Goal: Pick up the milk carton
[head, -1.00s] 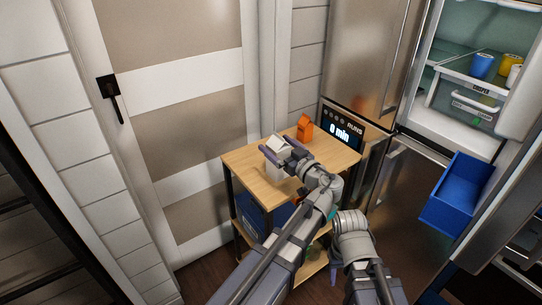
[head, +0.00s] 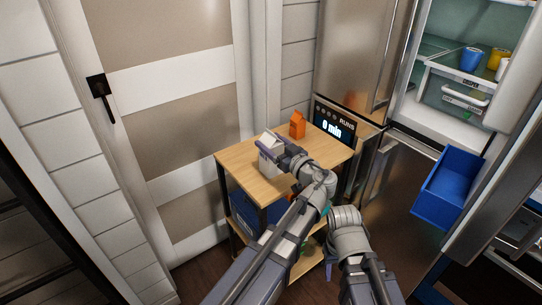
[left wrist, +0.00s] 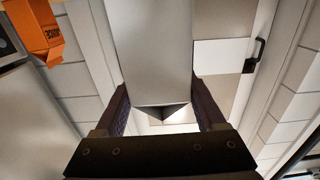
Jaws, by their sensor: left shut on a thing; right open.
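The white milk carton (head: 266,167) with a gabled top is above the left part of the wooden cart top, upright or nearly so. My left gripper (head: 274,149) is shut on it from the right side. In the left wrist view the carton (left wrist: 155,50) fills the space between the two dark fingers. The arm hides part of its base, so I cannot tell whether it touches the wood. My right gripper (head: 328,270) is open and low beside the cart, mostly hidden by its own arm.
An orange carton (head: 297,125) stands at the back of the cart top (head: 325,150). The open fridge (head: 450,125) with cups and a blue bin (head: 447,190) are on the right. A door (head: 180,110) is behind the cart on the left.

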